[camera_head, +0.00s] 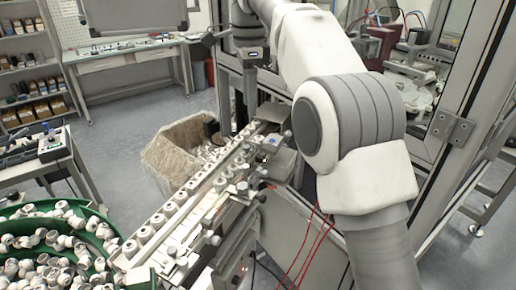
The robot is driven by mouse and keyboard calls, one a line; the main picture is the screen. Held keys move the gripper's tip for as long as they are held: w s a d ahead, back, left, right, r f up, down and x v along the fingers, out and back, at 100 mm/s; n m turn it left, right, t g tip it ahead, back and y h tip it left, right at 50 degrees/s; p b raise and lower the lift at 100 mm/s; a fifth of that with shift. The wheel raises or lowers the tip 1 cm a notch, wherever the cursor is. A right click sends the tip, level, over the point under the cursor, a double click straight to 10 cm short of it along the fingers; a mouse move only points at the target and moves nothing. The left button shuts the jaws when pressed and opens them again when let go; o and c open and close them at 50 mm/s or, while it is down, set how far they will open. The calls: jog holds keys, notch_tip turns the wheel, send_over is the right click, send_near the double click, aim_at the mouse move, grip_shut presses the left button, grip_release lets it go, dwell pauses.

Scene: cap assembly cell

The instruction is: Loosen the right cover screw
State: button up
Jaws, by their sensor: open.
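A metal feed rail (187,204) runs diagonally from the front left to the machine frame, with a row of white caps along it. Several small knobs or screw heads sit along its right side, one at the middle (242,188) and one nearer the front (214,240). I cannot tell which of them is the right cover screw. My white and grey arm stands to the right of the rail, and its forearm reaches up to the top edge. I cannot make out my gripper's fingers anywhere in this view.
A green bowl (113,240) full of white caps stands at the front left. A lined box (172,155) is on the floor behind the rail. Red cables (308,245) hang right of the rail. A glazed machine frame (466,85) stands close at right.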

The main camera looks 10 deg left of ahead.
jog(key=a, duration=0.2)
jog(key=b, duration=0.5)
send_near(246, 166)
jog(key=shift+m, duration=0.4)
notch_tip(246, 166, down, 8)
jog(key=shift+w+f, duration=0.1)
jog(key=shift+c, duration=0.3)
grip_shut()
